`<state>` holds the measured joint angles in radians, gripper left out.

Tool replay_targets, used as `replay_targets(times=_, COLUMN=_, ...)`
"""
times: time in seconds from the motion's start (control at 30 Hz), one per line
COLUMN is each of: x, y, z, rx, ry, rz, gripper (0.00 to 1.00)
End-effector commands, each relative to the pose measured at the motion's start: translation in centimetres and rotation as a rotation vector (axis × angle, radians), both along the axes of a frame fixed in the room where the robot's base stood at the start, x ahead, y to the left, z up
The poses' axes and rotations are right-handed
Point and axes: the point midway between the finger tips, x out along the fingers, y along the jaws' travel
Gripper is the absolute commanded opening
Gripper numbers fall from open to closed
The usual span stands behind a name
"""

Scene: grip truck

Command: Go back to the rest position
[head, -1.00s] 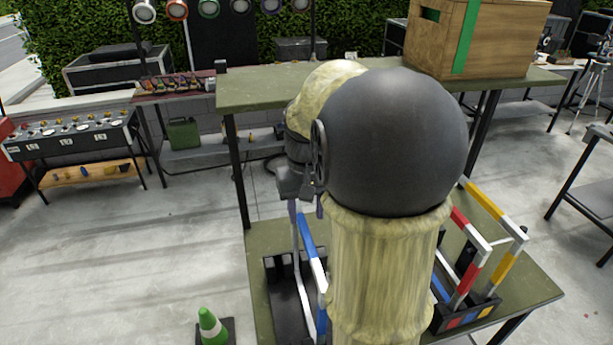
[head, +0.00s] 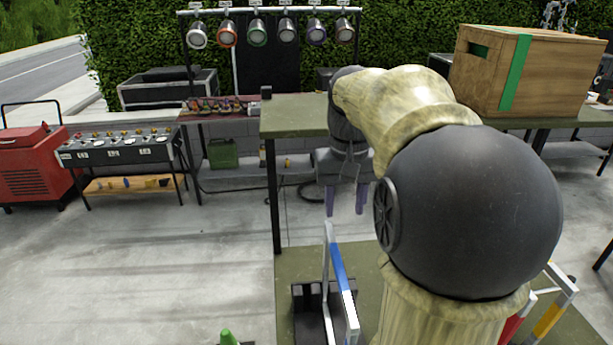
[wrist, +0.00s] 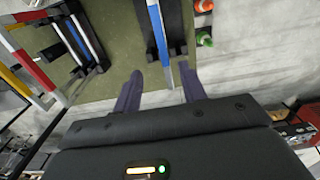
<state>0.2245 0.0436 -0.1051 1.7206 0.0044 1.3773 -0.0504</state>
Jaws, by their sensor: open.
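My gripper (head: 345,203) hangs from my arm at the centre of the head view, with its two purple fingers apart and pointing down. It is above a blue and white barrier frame (head: 341,280) that stands in a black base on the green lower shelf (head: 290,262). In the wrist view, my open gripper (wrist: 160,92) has nothing between its fingertips except the view of the blue and white bar (wrist: 157,35) beyond. My arm hides much of the shelf in the head view.
A wooden crate (head: 540,75) with a green stripe stands on the green upper shelf (head: 295,115). Red and yellow barriers (head: 550,315) stand at lower right. A green cone (head: 227,338) is on the floor at left. A red toolbox cart (head: 38,165) is far left. Open floor lies left.

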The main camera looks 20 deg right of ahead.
Motion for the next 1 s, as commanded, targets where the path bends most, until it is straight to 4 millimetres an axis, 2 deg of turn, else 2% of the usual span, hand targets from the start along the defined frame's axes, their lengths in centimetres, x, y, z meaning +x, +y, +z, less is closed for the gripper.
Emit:
replay_targets(times=0.17, x=0.0, y=0.1, z=-0.3, rx=0.0, ry=-0.001, rz=0.003, gripper=0.42)
replay_targets(times=0.27, x=0.2, y=0.8, z=-1.6, rx=-0.002, ry=-0.009, rz=0.019, gripper=0.42)
replay_targets(times=0.37, x=0.3, y=2.0, z=-4.1, rx=-0.008, ry=-0.027, rz=0.048, gripper=0.42)
replay_targets(times=0.57, x=-0.4, y=5.7, z=-11.0, rx=-0.021, ry=-0.093, rz=0.13, gripper=0.42)
replay_targets(times=0.8, x=-3.8, y=10.0, z=-18.1, rx=-0.03, ry=-0.177, rz=0.232, gripper=0.42)
replay_targets(times=0.9, x=-5.2, y=11.1, z=-19.9, rx=-0.031, ry=-0.205, rz=0.262, gripper=0.42)
replay_targets(times=1.0, x=-6.0, y=11.7, z=-20.8, rx=-0.031, ry=-0.224, rz=0.277, gripper=0.42)
